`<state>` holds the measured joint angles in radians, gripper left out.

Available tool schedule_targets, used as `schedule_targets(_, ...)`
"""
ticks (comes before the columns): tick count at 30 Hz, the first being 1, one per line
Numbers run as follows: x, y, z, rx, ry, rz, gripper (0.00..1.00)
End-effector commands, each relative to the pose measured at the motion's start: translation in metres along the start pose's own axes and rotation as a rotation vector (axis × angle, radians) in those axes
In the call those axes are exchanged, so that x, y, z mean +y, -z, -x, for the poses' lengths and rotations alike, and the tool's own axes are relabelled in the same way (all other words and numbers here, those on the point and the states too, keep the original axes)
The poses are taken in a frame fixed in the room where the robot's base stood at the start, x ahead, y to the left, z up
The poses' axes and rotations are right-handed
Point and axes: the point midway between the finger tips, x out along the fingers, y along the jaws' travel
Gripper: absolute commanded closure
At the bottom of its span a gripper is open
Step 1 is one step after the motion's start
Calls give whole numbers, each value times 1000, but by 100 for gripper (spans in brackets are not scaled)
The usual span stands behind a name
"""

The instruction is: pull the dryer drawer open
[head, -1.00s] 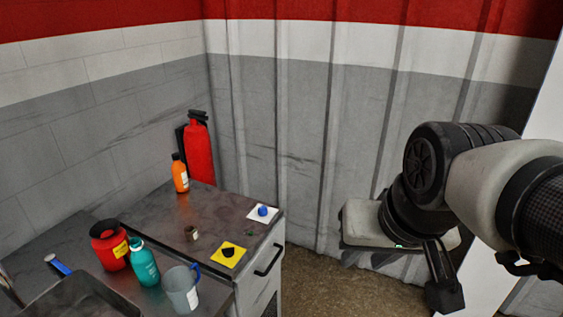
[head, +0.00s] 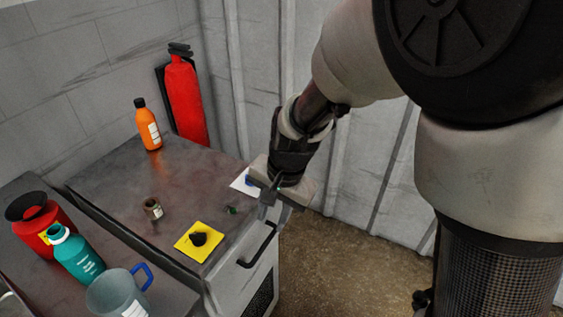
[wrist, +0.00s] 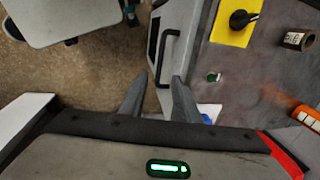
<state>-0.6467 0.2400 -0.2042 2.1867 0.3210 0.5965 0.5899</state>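The dryer is a grey cabinet (head: 170,185) with a stained metal top; its white front carries the drawer with a black bar handle (head: 257,247). The drawer front looks flush with the cabinet. In the wrist view the handle (wrist: 168,55) lies ahead of the fingertips, apart from them. My gripper (head: 267,205) is above the front edge of the cabinet, pointing down, above and slightly beyond the handle. In the wrist view my gripper (wrist: 159,82) shows its two fingers spread with nothing between them.
On the top are an orange bottle (head: 148,125), a small brown jar (head: 152,208), a yellow square (head: 190,243) with a black piece, and a white square (head: 241,184). A red extinguisher (head: 187,100) stands behind. Bare floor (head: 340,260) lies before the drawer.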

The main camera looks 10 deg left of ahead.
Motion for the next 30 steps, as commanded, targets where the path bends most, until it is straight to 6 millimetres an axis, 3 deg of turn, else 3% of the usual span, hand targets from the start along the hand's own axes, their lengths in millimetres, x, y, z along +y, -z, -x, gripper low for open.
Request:
schedule_targets(1, 2, -1, -16, -3, -4, -1, 71)
schedule_targets(6, 2, 0, -54, -2, -3, 0, 71)
schedule_targets(15, 1, 1, -105, 0, 0, -1, 71)
schedule_targets(21, 0, 1, -118, 1, 1, 0, 71)
schedule_targets(30, 0, 0, -118, 1, 1, 1, 72)
